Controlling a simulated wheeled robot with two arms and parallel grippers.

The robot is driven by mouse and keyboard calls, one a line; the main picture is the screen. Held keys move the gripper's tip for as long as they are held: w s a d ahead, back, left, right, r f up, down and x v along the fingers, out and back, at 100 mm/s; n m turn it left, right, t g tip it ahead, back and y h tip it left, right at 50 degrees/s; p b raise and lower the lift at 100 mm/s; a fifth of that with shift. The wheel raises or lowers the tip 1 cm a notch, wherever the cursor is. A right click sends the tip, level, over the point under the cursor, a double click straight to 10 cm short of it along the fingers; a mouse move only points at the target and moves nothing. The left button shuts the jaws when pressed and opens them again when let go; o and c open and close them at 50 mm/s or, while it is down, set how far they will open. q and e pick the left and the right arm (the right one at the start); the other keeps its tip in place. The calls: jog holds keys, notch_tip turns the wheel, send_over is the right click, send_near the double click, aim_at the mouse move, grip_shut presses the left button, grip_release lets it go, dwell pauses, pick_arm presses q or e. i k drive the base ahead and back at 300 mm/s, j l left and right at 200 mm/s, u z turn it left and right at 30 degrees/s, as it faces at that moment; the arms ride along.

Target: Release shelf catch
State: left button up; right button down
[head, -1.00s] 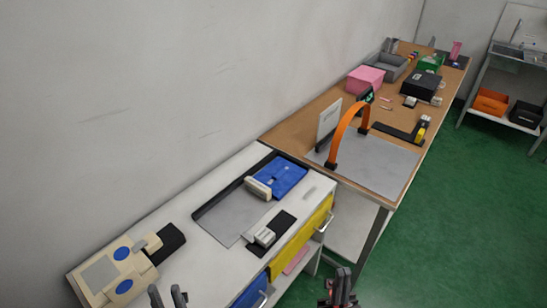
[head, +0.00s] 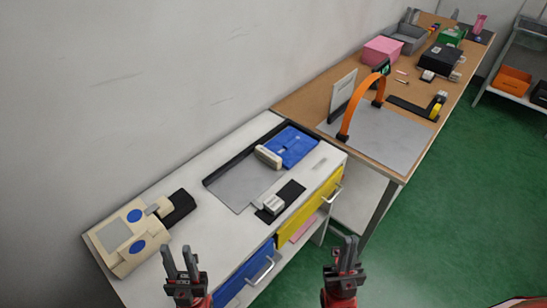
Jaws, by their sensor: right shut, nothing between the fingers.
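My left gripper (head: 179,250) is low in the head view, in front of the white cabinet (head: 235,225); its two fingers stand apart with nothing between them. My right gripper (head: 346,244) is further right, over the floor beside the cabinet front, shut and empty. No part is plainly marked as the shelf catch. On the cabinet top, a blue plate (head: 293,146) has a cream block (head: 268,157) at its edge. A small grey-white block (head: 274,204) sits on a black plate (head: 291,190). Neither gripper touches these.
A cream fixture (head: 115,236) with blue discs and a black end lies at the cabinet's left. Yellow (head: 298,220) and blue (head: 243,280) drawers with handles face the front. A wooden table (head: 307,98) with an orange arch (head: 360,95) stands behind. Green floor is free at right.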

aim_at(272, 204)
jog(key=k+l+u, duration=0.15)
jog(key=u, duration=0.25)
jog(key=k+l+u, duration=0.15)
jog(key=l+u, duration=0.15)
jog(key=u, duration=0.15)
